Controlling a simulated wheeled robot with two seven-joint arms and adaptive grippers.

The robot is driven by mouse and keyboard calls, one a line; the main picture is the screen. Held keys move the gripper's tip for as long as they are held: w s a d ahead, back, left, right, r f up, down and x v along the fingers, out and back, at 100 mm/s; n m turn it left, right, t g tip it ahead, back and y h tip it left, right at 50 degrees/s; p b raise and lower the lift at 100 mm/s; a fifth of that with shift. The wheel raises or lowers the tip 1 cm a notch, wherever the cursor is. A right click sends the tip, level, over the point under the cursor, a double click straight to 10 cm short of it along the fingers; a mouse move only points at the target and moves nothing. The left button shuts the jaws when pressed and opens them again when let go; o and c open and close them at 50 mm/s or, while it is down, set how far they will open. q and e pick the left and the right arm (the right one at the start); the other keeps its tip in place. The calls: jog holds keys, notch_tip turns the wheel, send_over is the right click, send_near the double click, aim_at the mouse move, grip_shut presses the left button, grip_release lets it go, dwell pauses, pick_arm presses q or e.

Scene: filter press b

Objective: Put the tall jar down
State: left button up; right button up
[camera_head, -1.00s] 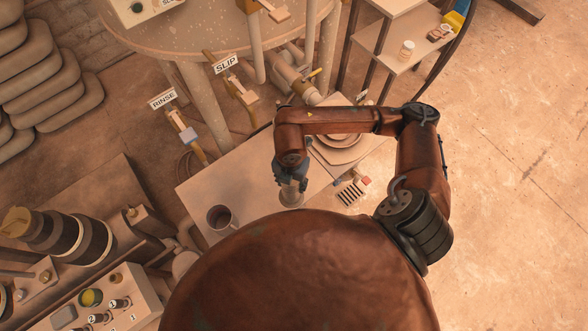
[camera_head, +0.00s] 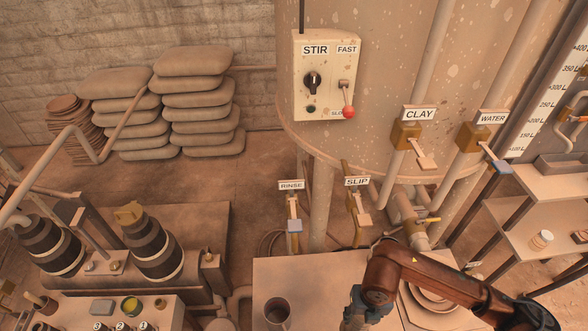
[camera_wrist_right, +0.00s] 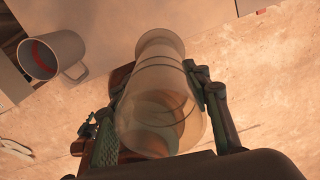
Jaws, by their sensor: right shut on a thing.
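The tall jar (camera_wrist_right: 160,105) is clear, ribbed and see-through in the right wrist view. My right gripper (camera_wrist_right: 163,112) is shut on it, with one finger on each side. In the head view my right gripper (camera_head: 362,310) is at the bottom edge, over the worktable (camera_head: 310,272); the jar is cut off there. I cannot tell whether the jar touches the table. My left gripper is not in view.
A grey mug (camera_head: 277,312) stands on the table left of my right gripper; it also shows in the wrist view (camera_wrist_right: 62,50). Stacked round plates (camera_head: 432,298) are to the right, partly behind my arm. Bare tabletop lies behind the mug. RINSE and SLIP valves (camera_head: 357,207) stand behind the table.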

jog(key=w+d+r+m, duration=0.1)
jog(key=w+r+m, duration=0.2)
jog(key=m, duration=1.4)
jog(key=w+d+r+m, duration=0.1)
jog(key=w+r+m, duration=0.2)
jog(key=m, duration=1.5)
jog(key=shift+w+r, duration=0.4)
jog(key=shift+r, duration=0.85)
